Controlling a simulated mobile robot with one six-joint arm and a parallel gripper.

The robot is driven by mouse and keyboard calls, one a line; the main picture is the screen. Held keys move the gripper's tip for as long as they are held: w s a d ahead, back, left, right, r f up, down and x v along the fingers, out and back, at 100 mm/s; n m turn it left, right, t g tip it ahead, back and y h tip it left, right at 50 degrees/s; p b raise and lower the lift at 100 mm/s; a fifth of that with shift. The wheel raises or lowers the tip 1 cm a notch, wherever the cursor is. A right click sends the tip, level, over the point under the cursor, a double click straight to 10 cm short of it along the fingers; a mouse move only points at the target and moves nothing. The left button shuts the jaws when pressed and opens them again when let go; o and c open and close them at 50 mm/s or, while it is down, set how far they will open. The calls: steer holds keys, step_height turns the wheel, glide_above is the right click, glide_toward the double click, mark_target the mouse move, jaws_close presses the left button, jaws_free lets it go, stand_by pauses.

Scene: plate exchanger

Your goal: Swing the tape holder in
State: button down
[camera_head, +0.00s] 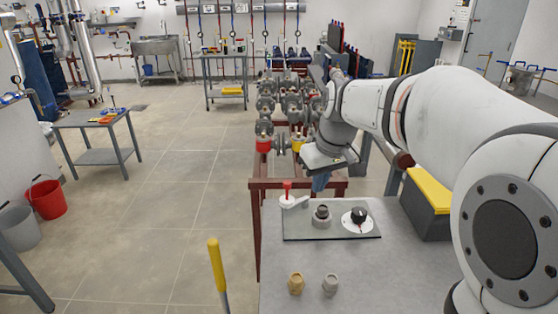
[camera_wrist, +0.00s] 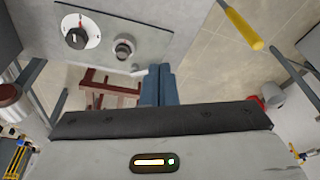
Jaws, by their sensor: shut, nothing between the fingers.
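A grey panel (camera_head: 300,232) lies on the bench. At its left end is a white arm with a red upright (camera_head: 287,190), which may be the tape holder; the white part points right. Beside it stand a round grey fitting (camera_head: 322,215) and a black knob on a white dial (camera_head: 357,216). My gripper (camera_head: 320,185) is above the panel's far edge, with its blue fingers pointing down. In the wrist view the fingers (camera_wrist: 159,75) are together and empty, and they hide most of the white arm. The dial (camera_wrist: 77,36) and fitting (camera_wrist: 124,47) show there too.
A brass fitting (camera_head: 296,284) and a grey one (camera_head: 330,285) stand on the near bench. A yellow-topped box (camera_head: 429,200) is at the right. A yellow-capped post (camera_head: 216,265) rises left of the bench. Pipework with valves (camera_head: 285,110) stands behind.

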steer(key=w+a+n, duration=0.2)
steer(key=w+a, duration=0.2)
steer(key=w, duration=0.5)
steer(key=w+a+f+n+y+b, duration=0.1)
steer(key=w+a+n, duration=0.2)
steer(key=w, duration=0.7)
steer(key=shift+a+f+y, duration=0.2)
steer(key=shift+a+y, duration=0.1)
steer(key=shift+a, duration=0.3)
steer(key=shift+f, duration=0.1)
glide_above(282, 197)
steer(key=f, duration=0.9)
steer(key=shift+w+a, duration=0.15)
steer(key=shift+w, duration=0.05)
steer(key=shift+f, duration=0.15)
steer(key=shift+s+d+n+b, duration=0.15)
steer(key=shift+d+n+b, duration=0.05)
steer(key=shift+n+b, duration=0.2)
